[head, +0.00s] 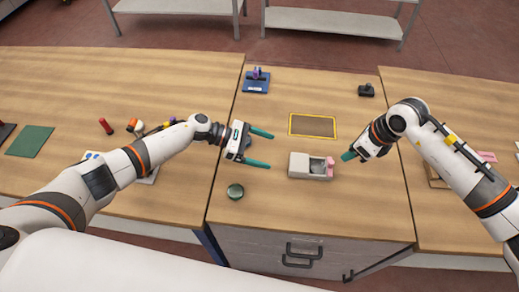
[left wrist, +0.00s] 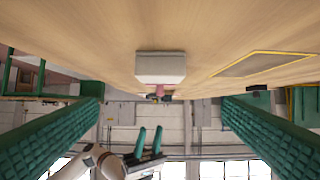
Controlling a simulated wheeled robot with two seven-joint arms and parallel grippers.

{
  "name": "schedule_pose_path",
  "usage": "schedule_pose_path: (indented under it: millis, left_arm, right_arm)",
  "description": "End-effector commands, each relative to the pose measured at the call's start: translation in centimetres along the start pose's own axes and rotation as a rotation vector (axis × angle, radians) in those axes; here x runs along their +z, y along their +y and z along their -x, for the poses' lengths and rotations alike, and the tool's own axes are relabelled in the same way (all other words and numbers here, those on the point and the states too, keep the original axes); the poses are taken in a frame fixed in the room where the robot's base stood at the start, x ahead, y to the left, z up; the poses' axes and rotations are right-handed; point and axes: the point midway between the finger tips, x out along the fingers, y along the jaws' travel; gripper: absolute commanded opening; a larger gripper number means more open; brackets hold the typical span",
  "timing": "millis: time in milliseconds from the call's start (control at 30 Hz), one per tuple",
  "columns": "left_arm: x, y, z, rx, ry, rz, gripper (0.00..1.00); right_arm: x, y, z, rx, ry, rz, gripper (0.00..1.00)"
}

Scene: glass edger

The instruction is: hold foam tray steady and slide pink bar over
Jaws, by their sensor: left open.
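The foam tray (head: 298,165), a pale grey block with a recess, sits on the middle table; it also shows in the left wrist view (left wrist: 160,68). A rounded grey piece (head: 318,169) lies in the recess. The pink bar (head: 330,167) is at the tray's right end, and pink also shows below the tray in the left wrist view (left wrist: 159,91). My left gripper (head: 270,150) is open and empty, left of the tray with its fingers pointing toward it. My right gripper (head: 348,155) is right of the tray, apart from it; a gap shows between its fingers in the left wrist view (left wrist: 149,142).
A yellow-edged dark mat (head: 312,125) lies behind the tray. A blue stand (head: 257,81) and a small black device (head: 366,90) are further back. A round green container (head: 235,191) stands front left of the tray. Bare wood surrounds the tray.

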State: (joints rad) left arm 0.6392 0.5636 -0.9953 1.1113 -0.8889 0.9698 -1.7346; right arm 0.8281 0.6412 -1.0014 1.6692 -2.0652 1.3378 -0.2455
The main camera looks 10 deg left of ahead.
Motion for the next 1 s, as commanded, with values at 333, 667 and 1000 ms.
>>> schedule_pose_path:
  millis: [333,667,1000]
  left_arm:
    - [1.3,0.0,-2.5,-0.003,-0.035,-0.010,0.89]
    - [1.5,0.0,-8.7,-0.004,-0.034,-0.010,0.89]
    - [1.7,-0.1,-11.5,-0.005,-0.036,-0.010,0.89]
  right_arm:
    - [0.0,0.0,0.0,0.000,0.000,0.000,0.36]
    - [0.0,0.0,0.0,0.000,0.000,0.000,0.36]
    - [0.0,0.0,0.0,0.000,0.000,0.000,0.36]
